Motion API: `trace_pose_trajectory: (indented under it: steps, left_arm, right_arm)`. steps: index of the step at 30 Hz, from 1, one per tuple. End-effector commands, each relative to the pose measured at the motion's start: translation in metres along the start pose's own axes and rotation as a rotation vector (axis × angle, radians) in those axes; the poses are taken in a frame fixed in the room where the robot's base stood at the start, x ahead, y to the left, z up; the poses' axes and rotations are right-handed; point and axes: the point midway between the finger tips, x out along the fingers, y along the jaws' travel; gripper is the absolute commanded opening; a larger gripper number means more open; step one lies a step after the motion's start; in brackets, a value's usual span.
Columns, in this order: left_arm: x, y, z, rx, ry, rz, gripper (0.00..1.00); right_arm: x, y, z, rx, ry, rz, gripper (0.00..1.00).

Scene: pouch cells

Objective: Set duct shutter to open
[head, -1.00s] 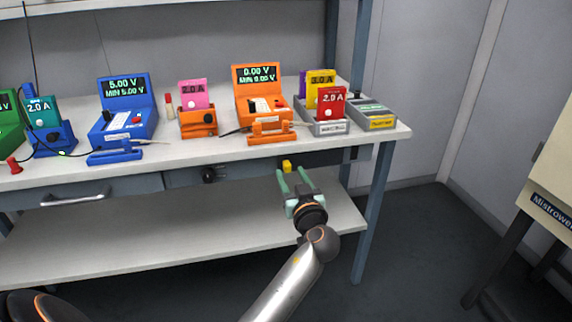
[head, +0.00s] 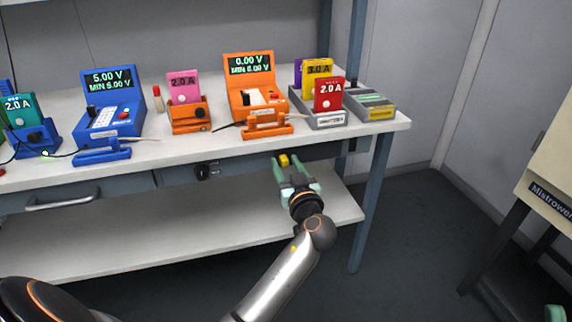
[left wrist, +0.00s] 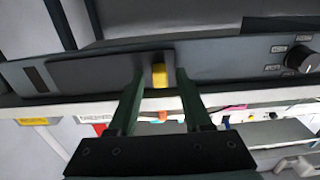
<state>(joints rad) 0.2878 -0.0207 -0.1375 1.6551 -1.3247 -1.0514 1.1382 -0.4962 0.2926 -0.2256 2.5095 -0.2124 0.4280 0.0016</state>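The duct shutter shows as a dark flat plate (left wrist: 100,73) with a yellow tab (left wrist: 159,75) at its right end in the left wrist view. It is on the grey strip under the tabletop. In the head view the yellow tab (head: 283,160) shows just below the table's front edge. My left gripper (head: 285,160) is open, with its green fingers reaching up at the tab. In the left wrist view its fingertips (left wrist: 160,74) lie on either side of the tab, with gaps showing. Contact cannot be told.
A black rotary knob (head: 205,172) is on the strip to the left, and a drawer handle (head: 62,199) is further left. Orange (head: 250,85) and blue (head: 110,110) supplies and several cell holders stand on the tabletop. A lower shelf (head: 150,225) lies below.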

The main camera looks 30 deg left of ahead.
Motion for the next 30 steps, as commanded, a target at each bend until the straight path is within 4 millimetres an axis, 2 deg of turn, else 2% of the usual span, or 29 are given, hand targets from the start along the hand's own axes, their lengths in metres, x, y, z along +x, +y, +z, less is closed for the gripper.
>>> trace_pose_trajectory:
  steps: [2,12,30]
  left_arm:
    - [0.0,0.0,0.0,0.0,0.0,0.0,0.39]
    - [0.0001,-0.0001,-0.0001,0.0,0.0,0.0,0.01]
    - [0.0004,-0.0003,-0.0004,0.0,0.001,-0.001,0.0]
  right_arm:
    - [-0.0001,0.0001,0.0,0.0,0.0,0.0,0.5]
    - [-0.0001,0.0001,0.0001,0.001,-0.001,0.001,0.5]
    - [-0.0001,-0.0002,0.0,0.002,-0.001,0.001,0.5]
